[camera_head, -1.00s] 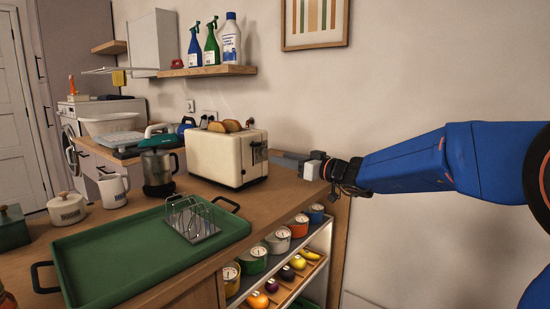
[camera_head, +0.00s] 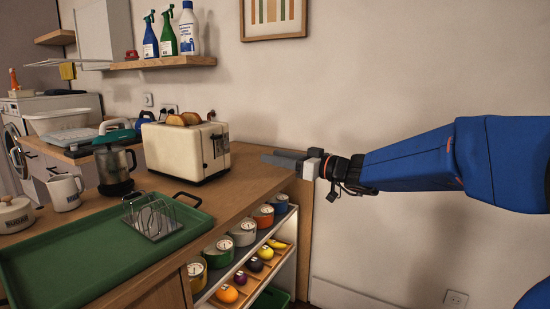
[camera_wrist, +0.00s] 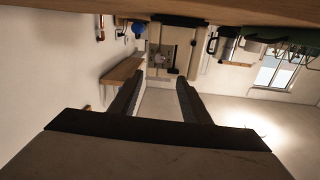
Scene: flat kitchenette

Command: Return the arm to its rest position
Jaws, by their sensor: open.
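My arm reaches in from the right in the head view, roughly level. My gripper (camera_head: 283,158) is at the right end of the wooden counter (camera_head: 250,177), right of the cream toaster (camera_head: 187,150) and apart from it. Its fingers point left toward the counter. In the wrist view my gripper (camera_wrist: 158,88) shows two dark fingers spread apart with nothing between them. The wrist view appears upside down, with the counter edge along the top.
A green tray (camera_head: 60,262) with a wire toast rack (camera_head: 152,218) lies on the counter. Below are shelves with several canisters (camera_head: 244,233) and fruit. A wall shelf (camera_head: 165,63) holds several bottles. The floor and wall area right of the counter is clear.

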